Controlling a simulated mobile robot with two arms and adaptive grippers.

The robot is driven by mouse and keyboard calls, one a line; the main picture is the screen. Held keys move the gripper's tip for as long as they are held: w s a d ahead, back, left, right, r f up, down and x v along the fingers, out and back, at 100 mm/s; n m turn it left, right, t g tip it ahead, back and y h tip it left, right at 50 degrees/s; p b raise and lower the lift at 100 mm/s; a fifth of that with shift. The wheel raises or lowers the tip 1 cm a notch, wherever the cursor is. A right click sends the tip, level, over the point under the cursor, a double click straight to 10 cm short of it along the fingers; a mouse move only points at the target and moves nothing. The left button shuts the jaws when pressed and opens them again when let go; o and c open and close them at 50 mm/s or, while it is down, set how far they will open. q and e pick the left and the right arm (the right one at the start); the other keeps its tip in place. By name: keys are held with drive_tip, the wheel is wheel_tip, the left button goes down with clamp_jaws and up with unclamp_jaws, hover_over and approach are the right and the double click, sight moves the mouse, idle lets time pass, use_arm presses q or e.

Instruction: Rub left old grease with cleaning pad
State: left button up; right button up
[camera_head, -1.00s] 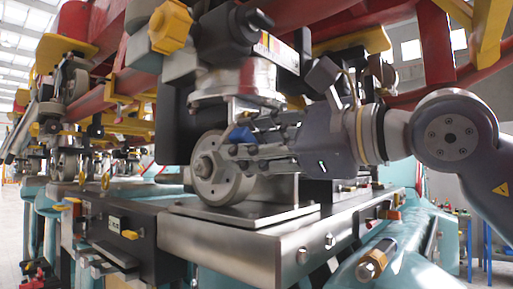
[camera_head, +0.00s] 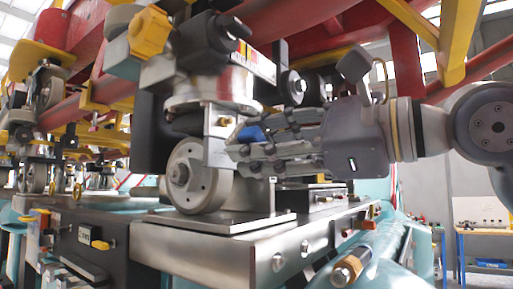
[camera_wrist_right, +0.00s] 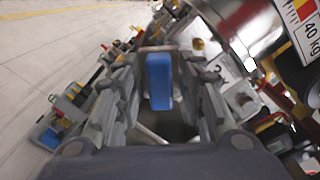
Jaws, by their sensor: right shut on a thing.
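My right gripper (camera_head: 243,147) comes in from the right in the head view and is shut on the blue cleaning pad (camera_head: 254,133). In the right wrist view the blue pad (camera_wrist_right: 159,82) stands between the fingers. The gripper is just right of a grey metal wheel (camera_head: 195,178) under the train's wheel assembly, beside a steel bracket (camera_head: 217,150). I cannot tell whether the pad touches anything. No grease patch can be made out clearly. My left gripper is not in view.
A steel plate on a metal block (camera_head: 205,255) lies below the wheel. Red and yellow train beams (camera_head: 340,25) hang above. A brass-ended cylinder (camera_head: 350,268) juts out at the front. Open floor (camera_wrist_right: 60,50) shows in the wrist view.

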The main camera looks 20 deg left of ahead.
drive_tip(key=v, duration=0.3)
drive_tip(key=shift+b, duration=0.4)
drive_tip(key=shift+a, duration=0.1)
idle(0.4)
drive_tip(key=p+x, duration=0.1)
drive_tip(key=x, duration=0.5)
drive_tip(key=shift+a+p, duration=0.35)
drive_tip(key=shift+a, duration=0.05)
drive_tip(key=shift+p+x, duration=0.3)
drive_tip(key=shift+x, duration=0.7)
idle(0.5)
drive_tip(key=shift+w+d+r, duration=0.1)
drive_tip(key=shift+w, duration=0.1)
